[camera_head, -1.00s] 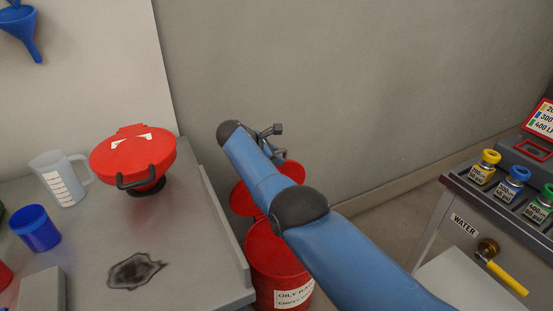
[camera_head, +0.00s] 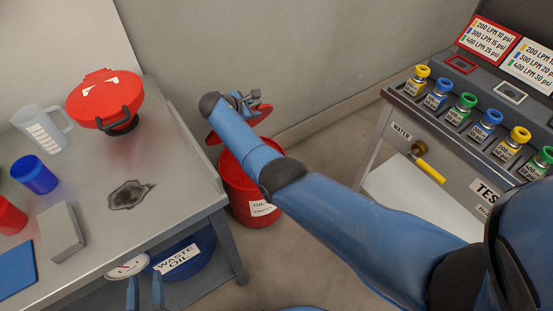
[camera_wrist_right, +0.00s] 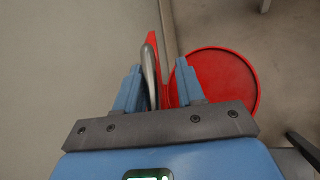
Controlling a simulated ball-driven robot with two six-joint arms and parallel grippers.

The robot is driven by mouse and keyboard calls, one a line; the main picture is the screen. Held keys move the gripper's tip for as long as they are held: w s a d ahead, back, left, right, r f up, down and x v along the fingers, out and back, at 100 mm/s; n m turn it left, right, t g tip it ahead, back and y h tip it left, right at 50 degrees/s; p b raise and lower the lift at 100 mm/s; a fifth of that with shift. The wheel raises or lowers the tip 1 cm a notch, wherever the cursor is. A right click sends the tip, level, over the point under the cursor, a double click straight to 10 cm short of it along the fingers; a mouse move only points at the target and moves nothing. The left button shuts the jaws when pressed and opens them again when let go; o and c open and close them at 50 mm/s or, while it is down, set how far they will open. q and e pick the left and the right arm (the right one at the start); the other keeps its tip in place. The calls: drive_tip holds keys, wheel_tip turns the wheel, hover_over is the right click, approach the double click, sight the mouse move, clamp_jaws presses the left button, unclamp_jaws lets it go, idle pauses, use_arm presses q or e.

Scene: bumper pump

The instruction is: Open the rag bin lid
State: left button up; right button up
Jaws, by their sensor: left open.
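The red rag bin (camera_head: 240,200) stands on the floor right of the workbench, with a white label on its front. Its red lid (camera_head: 212,138) is raised and tilted up at the back, partly hidden by my right arm. My right gripper (camera_head: 248,103) is at the raised lid. In the right wrist view, its fingers (camera_wrist_right: 158,68) are spread, with a grey metal handle (camera_wrist_right: 150,70) and the lid seen edge-on between them. The open round bin mouth (camera_wrist_right: 222,82) shows to the right. My left gripper (camera_head: 145,292) is open and empty at the bottom, by the bench front.
The workbench (camera_head: 180,165) holds a red funnel-like vessel (camera_head: 105,97), a measuring jug (camera_head: 42,130), a blue cup (camera_head: 34,174) and a grey block (camera_head: 62,232). A blue waste oil container (camera_head: 180,255) is beneath it. A test bench (camera_head: 400,150) stands at right.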

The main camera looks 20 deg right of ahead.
drive_tip(key=s+d+f+m+t+b, duration=0.1)
drive_tip(key=s+d+f+t+b, duration=0.1)
drive_tip(key=s+f, duration=0.4)
drive_tip(key=s+d+f+m+t+b, duration=0.1)
drive_tip(key=s+d+f+t+b, duration=0.1)
drive_tip(key=s+f, duration=0.4)
drive_tip(key=shift+s+d+f+m+t+y+b, duration=0.3)
drive_tip(key=shift+f+b, duration=0.15)
drive_tip(key=shift+f, duration=1.25)
drive_tip(key=shift+a+r, duration=0.1)
drive_tip(key=p+v, duration=0.8)
drive_tip(key=v, duration=0.4)
drive_tip(key=shift+s, duration=0.2)
